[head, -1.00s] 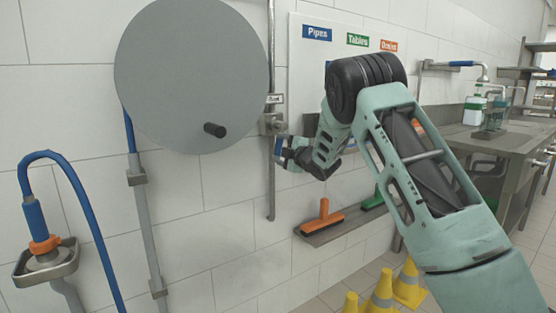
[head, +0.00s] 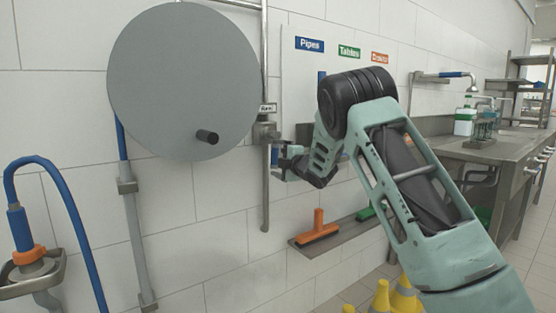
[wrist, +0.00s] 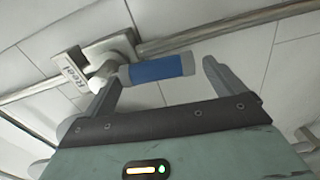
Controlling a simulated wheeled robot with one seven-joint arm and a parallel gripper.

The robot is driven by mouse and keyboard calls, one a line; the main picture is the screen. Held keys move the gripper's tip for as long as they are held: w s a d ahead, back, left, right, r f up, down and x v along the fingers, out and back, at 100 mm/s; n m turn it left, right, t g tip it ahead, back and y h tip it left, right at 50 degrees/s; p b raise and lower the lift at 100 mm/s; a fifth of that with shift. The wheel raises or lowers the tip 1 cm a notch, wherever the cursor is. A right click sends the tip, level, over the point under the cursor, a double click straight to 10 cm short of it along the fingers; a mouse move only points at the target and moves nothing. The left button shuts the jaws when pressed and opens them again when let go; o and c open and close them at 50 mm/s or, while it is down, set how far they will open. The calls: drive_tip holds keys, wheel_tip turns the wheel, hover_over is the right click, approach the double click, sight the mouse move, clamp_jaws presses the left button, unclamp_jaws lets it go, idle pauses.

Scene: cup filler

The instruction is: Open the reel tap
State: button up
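The reel tap (wrist: 115,55) is a metal valve on a pipe with a tag reading "Reel" and a blue lever handle (wrist: 158,69). In the head view the tap (head: 265,132) is on the wall pipe just right of the large grey hose reel (head: 180,80). My gripper (wrist: 165,75) is open, its two fingers spread to either side of the blue handle. I cannot tell whether a finger touches the handle. In the head view my gripper (head: 279,162) is beside the tap, and the handle is mostly hidden there.
A blue hose with an orange collar (head: 28,256) hangs in a holder at the left. A shelf (head: 335,238) with an orange brush (head: 318,228) is below the tap. Yellow cones (head: 381,298) stand on the floor. A steel sink counter (head: 490,150) is at the right.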

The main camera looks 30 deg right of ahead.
drive_tip(key=s, duration=1.7)
drive_tip(key=shift+s+d, duration=0.25)
drive_tip(key=shift+d, duration=0.05)
drive_tip(key=s+a+f+m+g, duration=0.2)
drive_tip(key=a+f+m+g, duration=0.1)
drive_tip(key=a, duration=0.6)
drive_tip(key=s+a+f+m+g+y, duration=0.1)
drive_tip(key=s+a+f+m+g, duration=0.15)
drive_tip(key=a, duration=0.65)
drive_tip(key=s+a+f+m+g, duration=0.2)
drive_tip(key=a+f+g, duration=0.1)
drive_tip(key=a, duration=0.6)
drive_tip(key=s+a+f+m+g, duration=0.1)
drive_tip(key=s+a+f+g, duration=0.2)
drive_tip(key=s, duration=0.7)
drive_tip(key=s+a+m+g, duration=0.1)
drive_tip(key=s+a+g, duration=0.3)
drive_tip(key=s, duration=0.5)
drive_tip(key=s+a+f+g, duration=0.2)
drive_tip(key=s+a, duration=0.3)
drive_tip(key=s, duration=0.5)
wheel_tip(320, 180, up, 21)
drive_tip(key=h+p, duration=0.1)
drive_tip(key=p, duration=2)
drive_tip(key=shift+s+r, duration=0.15)
drive_tip(key=shift+s, duration=0.2)
